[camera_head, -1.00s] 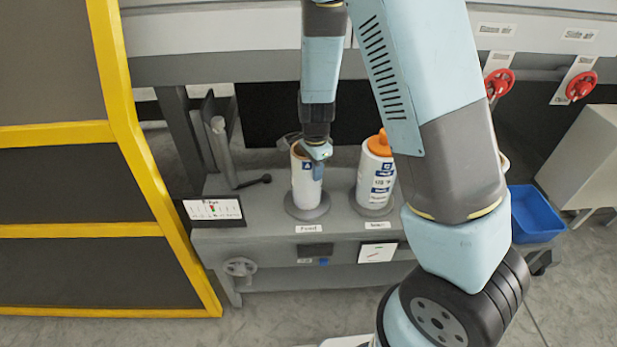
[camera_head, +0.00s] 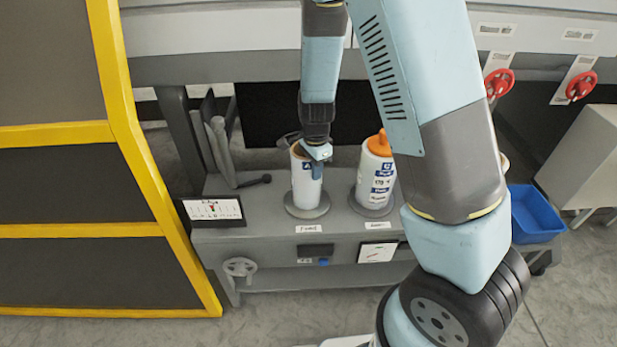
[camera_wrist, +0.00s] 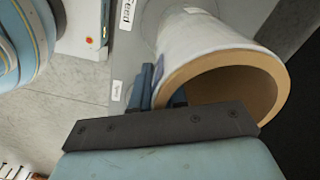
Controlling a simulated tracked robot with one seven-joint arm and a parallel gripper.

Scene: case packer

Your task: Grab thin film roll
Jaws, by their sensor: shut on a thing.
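The thin film roll (camera_head: 305,190) is a white cylinder with a hollow brown core, upright on a round grey base above a label that looks like "Feed". My gripper (camera_head: 317,166) is at its top front rim. In the wrist view the roll (camera_wrist: 215,45) shows its open brown end, and my gripper's blue fingers (camera_wrist: 160,94) are at the near rim, shut on the roll's wall. One finger is partly hidden by the roll. A second roll (camera_head: 376,178), white with an orange top and printed labels, stands to the right on its own base.
The rolls stand on a grey machine shelf (camera_head: 265,233) with a small display (camera_head: 213,210) at its left. A yellow-framed guard (camera_head: 143,150) is to the left. A blue bin (camera_head: 535,214) and red valve wheels (camera_head: 580,86) are to the right.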

